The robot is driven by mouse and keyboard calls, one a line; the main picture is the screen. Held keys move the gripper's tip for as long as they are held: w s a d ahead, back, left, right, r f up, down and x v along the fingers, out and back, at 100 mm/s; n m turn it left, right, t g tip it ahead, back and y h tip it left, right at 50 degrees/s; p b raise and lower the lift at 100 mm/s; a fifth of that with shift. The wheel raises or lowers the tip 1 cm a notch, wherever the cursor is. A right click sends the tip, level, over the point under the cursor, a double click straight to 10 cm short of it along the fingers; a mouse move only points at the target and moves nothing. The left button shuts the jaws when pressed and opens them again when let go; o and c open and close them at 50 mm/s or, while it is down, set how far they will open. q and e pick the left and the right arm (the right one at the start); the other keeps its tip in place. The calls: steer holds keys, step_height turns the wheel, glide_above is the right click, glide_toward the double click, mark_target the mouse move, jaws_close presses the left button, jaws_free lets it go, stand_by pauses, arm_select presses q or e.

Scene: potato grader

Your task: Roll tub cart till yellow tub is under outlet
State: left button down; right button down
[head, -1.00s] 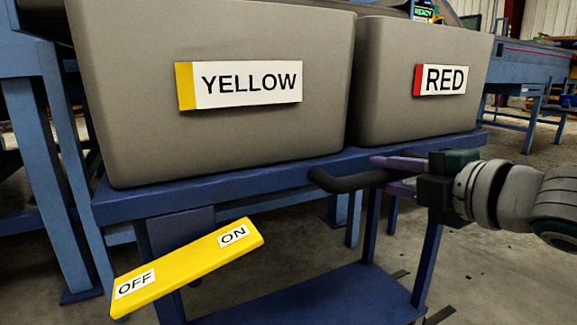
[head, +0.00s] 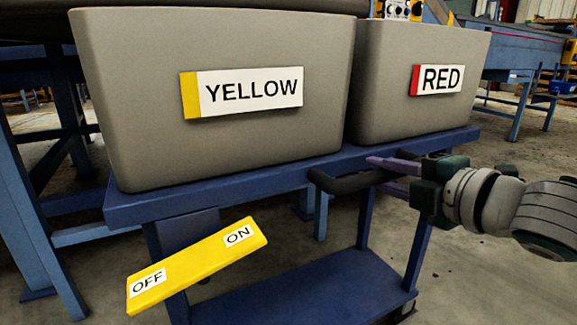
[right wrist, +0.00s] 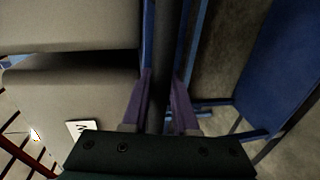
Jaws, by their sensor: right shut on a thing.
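The blue tub cart (head: 290,181) carries two grey tubs side by side. The tub labelled YELLOW (head: 215,150) is on the left and the tub labelled RED (head: 405,120) is on the right. A dark bar handle (head: 340,184) sticks out from the cart's front edge. My right gripper (head: 385,175) comes in from the right, its purple fingers shut on the handle; the right wrist view shows the dark bar (right wrist: 158,110) between both fingers. A yellow pedal (head: 200,265) marked OFF and ON hangs tilted below the cart top, with its ON end higher. The outlet cannot be made out. My left gripper is out of view.
Blue machine legs (head: 35,215) stand left of and behind the cart. A blue conveyor frame (head: 510,70) runs at the back right. A control box (head: 403,9) shows above the RED tub. Concrete floor (head: 480,275) is open at the right.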

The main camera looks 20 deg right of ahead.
steer(key=shift+d+f, duration=0.1)
steer(key=shift+d, duration=0.05)
steer(key=c, duration=1)
jaws_free()
steer(key=o, duration=0.3)
steer(key=shift+d, duration=0.1)
steer(key=shift+s, duration=0.1)
steer(key=shift+s+r+p, duration=0.25)
steer(key=shift+s+p, duration=0.1)
steer(key=p+v, duration=0.3)
steer(key=v, duration=0.6)
steer(key=shift+p, duration=0.35)
